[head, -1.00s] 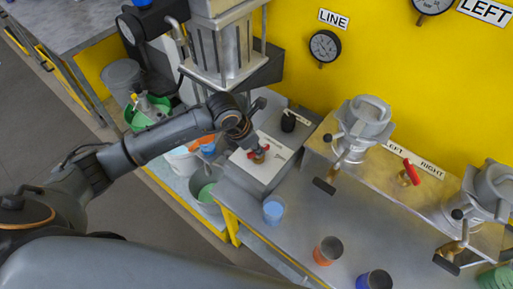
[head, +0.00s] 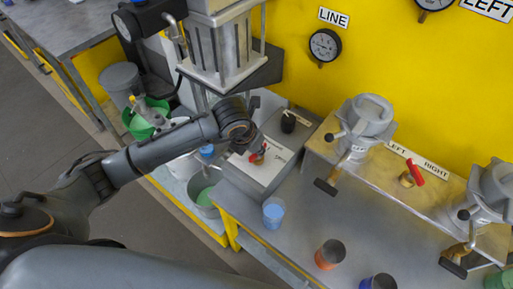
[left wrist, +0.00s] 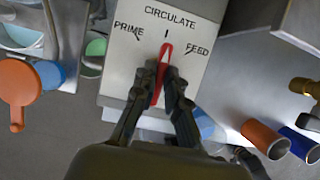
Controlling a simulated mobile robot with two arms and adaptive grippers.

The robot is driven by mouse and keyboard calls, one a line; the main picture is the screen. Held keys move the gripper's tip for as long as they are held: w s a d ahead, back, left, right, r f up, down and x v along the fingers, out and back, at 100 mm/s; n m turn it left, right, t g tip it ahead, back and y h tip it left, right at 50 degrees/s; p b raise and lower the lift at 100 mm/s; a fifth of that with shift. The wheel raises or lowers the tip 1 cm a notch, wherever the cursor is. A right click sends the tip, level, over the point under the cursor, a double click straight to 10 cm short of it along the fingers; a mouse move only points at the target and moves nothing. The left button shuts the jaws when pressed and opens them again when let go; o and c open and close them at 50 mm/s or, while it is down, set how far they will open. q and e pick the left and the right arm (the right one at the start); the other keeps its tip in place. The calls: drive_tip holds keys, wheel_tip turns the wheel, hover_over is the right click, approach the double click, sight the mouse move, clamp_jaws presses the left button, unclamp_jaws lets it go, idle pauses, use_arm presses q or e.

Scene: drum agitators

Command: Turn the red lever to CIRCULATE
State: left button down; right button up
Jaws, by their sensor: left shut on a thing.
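The red lever (left wrist: 166,50) stands on a white label plate (left wrist: 120,75) in the left wrist view. The plate reads PRIME, CIRCULATE and FEED, and the lever's tip points up, close to the CIRCULATE mark. My left gripper (left wrist: 168,73) is shut on the lever, with one finger on each side; its fingers hide the lower part. In the head view the lever (head: 258,153) shows small beside my left gripper (head: 253,147), on the white plate (head: 276,158) atop a grey box. My right gripper is not in view.
A blue cup (head: 273,212), an orange cup (head: 329,254) and a dark blue cup (head: 377,283) stand on the grey bench. Another red lever (head: 413,174), on the bench's raised ledge, sits near LEFT and RIGHT labels.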

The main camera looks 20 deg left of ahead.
use_arm(q)
drive_tip(key=c, duration=1.4)
unclamp_jaws()
drive_tip(key=shift+r, duration=0.1)
drive_tip(key=v, duration=1.2)
drive_tip(key=shift+w, duration=0.1)
